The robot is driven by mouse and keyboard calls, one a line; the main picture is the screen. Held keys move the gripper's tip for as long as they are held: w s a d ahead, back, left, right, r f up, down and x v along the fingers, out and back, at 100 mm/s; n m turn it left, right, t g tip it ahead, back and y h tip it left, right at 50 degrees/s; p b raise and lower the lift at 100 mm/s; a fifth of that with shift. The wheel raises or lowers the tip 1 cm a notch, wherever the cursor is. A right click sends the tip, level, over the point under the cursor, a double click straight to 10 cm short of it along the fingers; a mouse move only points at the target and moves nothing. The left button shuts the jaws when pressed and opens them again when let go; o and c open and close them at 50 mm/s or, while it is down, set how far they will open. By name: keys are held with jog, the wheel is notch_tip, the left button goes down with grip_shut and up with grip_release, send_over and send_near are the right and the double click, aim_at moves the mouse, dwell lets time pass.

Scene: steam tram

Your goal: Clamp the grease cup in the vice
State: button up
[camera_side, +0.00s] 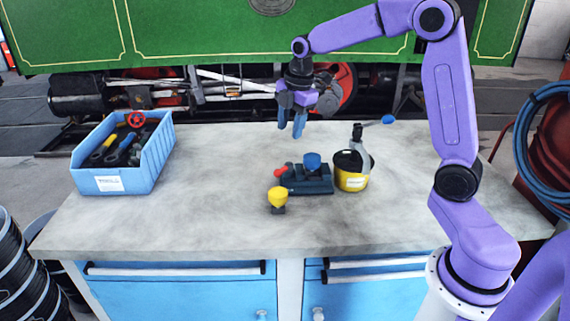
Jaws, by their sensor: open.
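A small dark vice (316,187) with a red-ended handle (281,171) stands on the bench near its middle. A blue cup-shaped piece (312,160) shows at the top of the vice; I cannot tell whether it sits between the jaws or behind them. A similar yellow cup-shaped piece (278,196) with a dark base stands upright at the vice's front left, close to it. I cannot tell from looks alone which is the grease cup. My gripper (292,130) is open and empty, pointing down above and behind the vice, with its blue fingers apart.
A blue crate (140,174) of tools stands at the left. The bench (210,200) between crate and vice is clear.

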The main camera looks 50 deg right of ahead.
jog(key=w+d, duration=0.3)
jog(key=d, duration=0.2)
send_near(284, 167)
jog(key=shift+n, duration=0.3)
jog(key=f, duration=0.5)
jog(key=w+f, duration=0.1)
jog(key=f, duration=0.2)
jog(key=shift+w+a, duration=0.1)
jog(key=shift+a, duration=0.1)
grip_shut()
